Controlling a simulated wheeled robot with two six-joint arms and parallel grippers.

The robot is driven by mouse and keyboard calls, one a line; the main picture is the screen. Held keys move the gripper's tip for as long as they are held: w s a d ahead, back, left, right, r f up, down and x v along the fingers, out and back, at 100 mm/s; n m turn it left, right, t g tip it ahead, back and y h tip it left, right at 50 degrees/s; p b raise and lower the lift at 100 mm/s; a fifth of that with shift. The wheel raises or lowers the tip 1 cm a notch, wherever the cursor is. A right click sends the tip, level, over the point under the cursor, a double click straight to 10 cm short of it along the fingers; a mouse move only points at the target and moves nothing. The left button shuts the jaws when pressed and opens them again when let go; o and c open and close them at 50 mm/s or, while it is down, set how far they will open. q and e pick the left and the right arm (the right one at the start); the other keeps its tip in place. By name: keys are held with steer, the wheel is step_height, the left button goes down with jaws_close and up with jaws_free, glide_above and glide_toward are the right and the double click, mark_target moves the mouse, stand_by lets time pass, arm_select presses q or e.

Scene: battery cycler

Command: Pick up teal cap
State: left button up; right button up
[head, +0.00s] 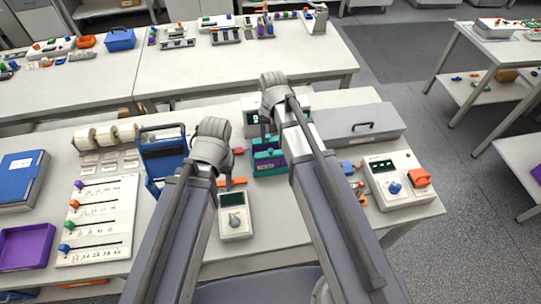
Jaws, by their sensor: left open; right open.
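A teal piece (268,157) with a dark top and a purple part sits mid-table, left of my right arm. It is the only clearly teal thing, but I cannot tell whether it is the cap itself or a holder. My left gripper (211,142) is at the end of the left arm, left of the teal piece and apart from it in the picture. My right gripper (274,92) is at the end of the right arm, above the teal piece in the picture. Both are open with nothing visibly held; their fingertips are largely hidden by the arms.
A white meter (234,215) stands in front of the teal piece. A grey lidded case (358,127) and a white instrument (397,182) with a blue knob are at right. A blue rack (163,158), a slider board (97,222) and a purple tray (27,246) are at left.

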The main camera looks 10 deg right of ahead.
mark_target(271, 150)
arm_select(q)
steer(key=shift+s+f, duration=0.1)
step_height(271, 150, down, 5)
steer(key=b, duration=0.5)
arm_select(e)
steer(key=f, duration=0.5)
steer(key=shift+s+a+f, duration=0.1)
steer(key=shift+s+a, duration=0.05)
steer(key=shift+a, duration=0.2)
jaws_close()
